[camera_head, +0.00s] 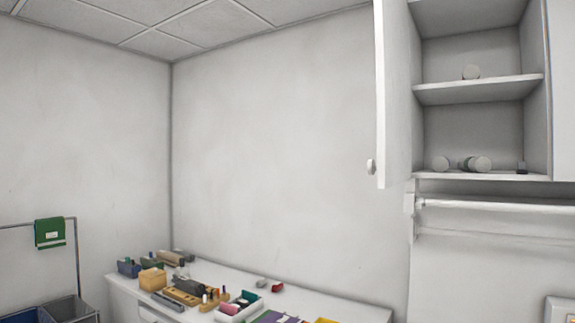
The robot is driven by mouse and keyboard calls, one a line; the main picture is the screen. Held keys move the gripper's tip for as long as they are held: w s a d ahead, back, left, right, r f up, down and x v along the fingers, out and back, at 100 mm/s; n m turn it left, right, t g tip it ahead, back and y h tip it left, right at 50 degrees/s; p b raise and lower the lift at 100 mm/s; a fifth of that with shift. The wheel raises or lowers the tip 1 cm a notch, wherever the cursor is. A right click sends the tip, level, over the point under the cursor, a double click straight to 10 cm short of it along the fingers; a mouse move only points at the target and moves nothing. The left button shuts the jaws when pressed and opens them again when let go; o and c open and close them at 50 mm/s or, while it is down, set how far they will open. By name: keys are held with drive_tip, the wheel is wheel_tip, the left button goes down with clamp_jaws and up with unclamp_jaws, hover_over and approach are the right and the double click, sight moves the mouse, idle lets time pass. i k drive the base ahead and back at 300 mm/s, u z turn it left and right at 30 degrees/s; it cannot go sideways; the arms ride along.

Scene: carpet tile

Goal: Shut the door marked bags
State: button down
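An open white cabinet door (393,95) stands swung out at the left side of a wall cabinet at the upper right. A small round knob (371,166) sits near its lower outer edge. No "bags" marking can be read on the part of the door that shows. The open cabinet (480,88) has shelves with a few small pale round items on them. Part of another white front (562,90) shows at the right edge. My gripper is not in view.
A rail (490,206) runs beneath the cabinet. A white counter (345,307) below holds several small boxes, tools and trays. At the lower left, a metal frame with a green cloth (50,233) stands near bins. The wall between is bare.

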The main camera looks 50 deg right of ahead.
sight(393, 167)
drive_tip(key=u, duration=0.3)
drive_tip(key=i, duration=0.55)
drive_tip(key=z, duration=0.55)
drive_tip(key=i, duration=0.75)
drive_tip(key=z, duration=0.8)
